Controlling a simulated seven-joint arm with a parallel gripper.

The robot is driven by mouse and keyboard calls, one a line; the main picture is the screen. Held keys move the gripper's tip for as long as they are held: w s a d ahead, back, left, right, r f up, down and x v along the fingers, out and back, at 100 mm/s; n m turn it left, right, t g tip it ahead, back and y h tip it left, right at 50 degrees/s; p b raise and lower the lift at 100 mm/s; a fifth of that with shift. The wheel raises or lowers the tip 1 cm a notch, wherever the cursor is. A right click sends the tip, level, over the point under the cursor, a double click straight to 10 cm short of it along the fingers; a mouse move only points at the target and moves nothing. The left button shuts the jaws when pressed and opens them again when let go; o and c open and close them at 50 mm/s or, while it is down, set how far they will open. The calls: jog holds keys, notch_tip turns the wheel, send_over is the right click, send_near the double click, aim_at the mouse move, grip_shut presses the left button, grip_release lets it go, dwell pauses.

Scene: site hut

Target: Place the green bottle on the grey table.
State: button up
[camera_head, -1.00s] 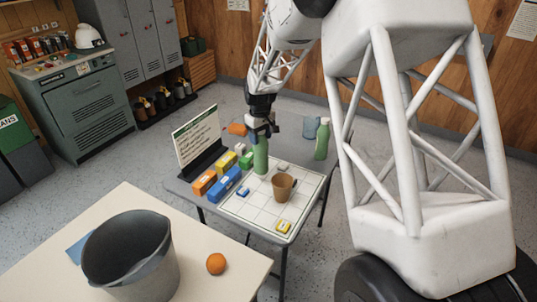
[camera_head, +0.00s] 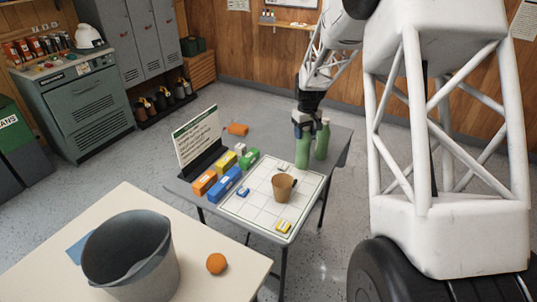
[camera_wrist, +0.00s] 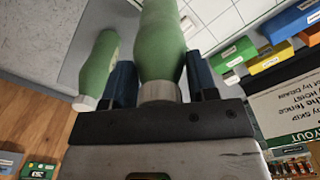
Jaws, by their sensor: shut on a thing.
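My gripper (camera_head: 308,118) is shut on a green bottle (camera_head: 303,150), held upright by its neck, over the far right part of the grey table (camera_head: 272,141). The held bottle (camera_wrist: 160,45) also fills the top middle of the wrist view, between the blue fingers. I cannot tell whether its base touches the table. A second, similar green bottle (camera_head: 322,142) stands just to its right on the grey table. It shows with a pale cap in the wrist view (camera_wrist: 98,68), close beside the held one but apart from it.
On the grey table are a white grid mat (camera_head: 255,206) with a brown mug (camera_head: 283,187), several coloured boxes, including a blue one (camera_head: 225,182), a sign (camera_head: 197,140) and an orange item (camera_head: 237,129). The nearer cream table (camera_head: 205,228) holds a grey bucket (camera_head: 160,278) and an orange (camera_head: 216,263).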

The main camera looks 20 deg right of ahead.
jog(key=shift+w, duration=0.1)
jog(key=w+d, duration=0.1)
jog(key=w, duration=0.4)
jog(key=w+d+f, duration=0.1)
jog(key=w, duration=0.4)
jog(key=w+d, duration=0.2)
jog(key=w, duration=0.3)
jog(key=shift+w+f, duration=0.15)
jog(key=shift+f, duration=0.1)
dwell(0.3)
jog(key=shift+f, duration=1.85)
jog(key=o, duration=1.1)
